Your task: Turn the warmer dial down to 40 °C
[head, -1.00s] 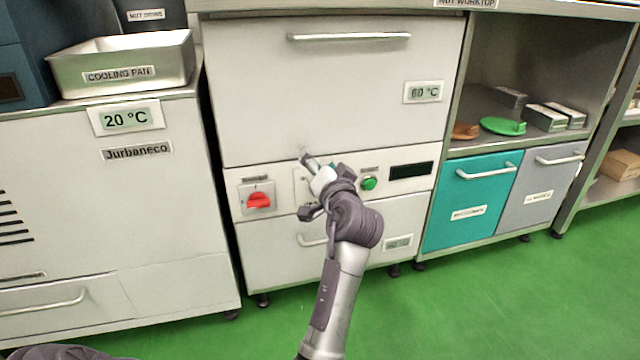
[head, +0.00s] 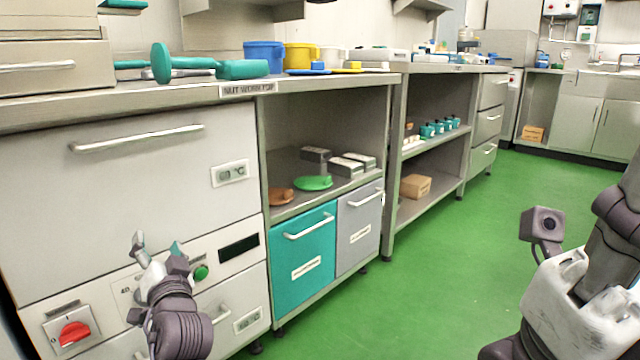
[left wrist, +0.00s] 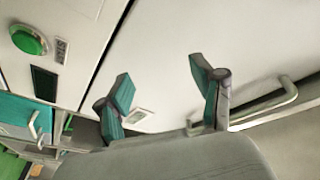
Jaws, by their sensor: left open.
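The warmer is the pale cabinet (head: 130,185) at the left of the head view. Its control panel carries a red switch (head: 74,332), a green button (head: 201,272) and a dark display (head: 238,249). A panel marking between switch and button seems to read 40. The dial itself is hidden behind my left gripper (head: 158,246), which is in front of the panel, left of the button. In the left wrist view, its two teal-padded fingers (left wrist: 161,92) are apart with nothing between them. The green button (left wrist: 28,40) shows there at upper left.
A drawer handle (head: 138,138) sticks out above the panel. The worktop (head: 200,92) overhangs the cabinet. Teal (head: 302,245) and grey (head: 360,228) bins stand to the right. My right arm is at the right edge, over open green floor (head: 430,285).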

